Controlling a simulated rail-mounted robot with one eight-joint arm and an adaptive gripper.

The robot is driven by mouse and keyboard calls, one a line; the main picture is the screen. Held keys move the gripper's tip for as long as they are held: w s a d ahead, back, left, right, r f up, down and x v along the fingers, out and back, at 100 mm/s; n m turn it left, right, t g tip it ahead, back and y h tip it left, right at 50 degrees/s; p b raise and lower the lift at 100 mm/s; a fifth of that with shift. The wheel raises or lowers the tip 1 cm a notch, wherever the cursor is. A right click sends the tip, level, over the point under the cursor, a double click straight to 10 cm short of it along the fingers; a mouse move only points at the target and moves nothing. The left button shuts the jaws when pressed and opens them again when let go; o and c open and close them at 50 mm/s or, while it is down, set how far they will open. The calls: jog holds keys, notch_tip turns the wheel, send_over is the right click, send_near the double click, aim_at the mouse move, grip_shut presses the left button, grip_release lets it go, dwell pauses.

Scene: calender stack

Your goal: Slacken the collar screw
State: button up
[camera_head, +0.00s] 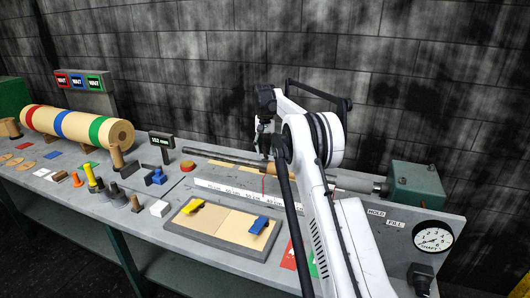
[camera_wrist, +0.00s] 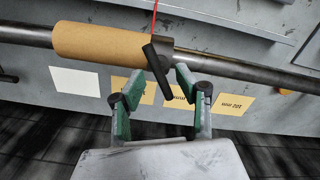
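A long dark steel shaft (camera_wrist: 235,65) crosses the wrist view and carries a tan sleeve (camera_wrist: 100,43). Beside the sleeve's right end is a grey-brown block (camera_wrist: 162,47), which may be the collar. I cannot tell whether this bar is the collar screw's handle. My gripper (camera_wrist: 161,76) is open, with the green-padded fingers on either side of the bar and visible gaps. In the head view my gripper (camera_head: 265,143) is above the shaft (camera_head: 225,155); the collar is hidden there.
A green housing (camera_head: 416,186) and a dial gauge (camera_head: 432,237) stand at the right end. A tray (camera_head: 215,238) holds yellow and blue clips. A striped roll (camera_head: 75,125) and several small tools lie left. A wall stands behind the bench.

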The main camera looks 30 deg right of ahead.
jog(key=shift+f, duration=0.85)
grip_shut()
jog(key=shift+f+n+b, duration=0.1)
jog(key=shift+n+b, duration=0.2)
jog(key=shift+b, duration=0.15)
jog(key=shift+n+b, duration=0.5)
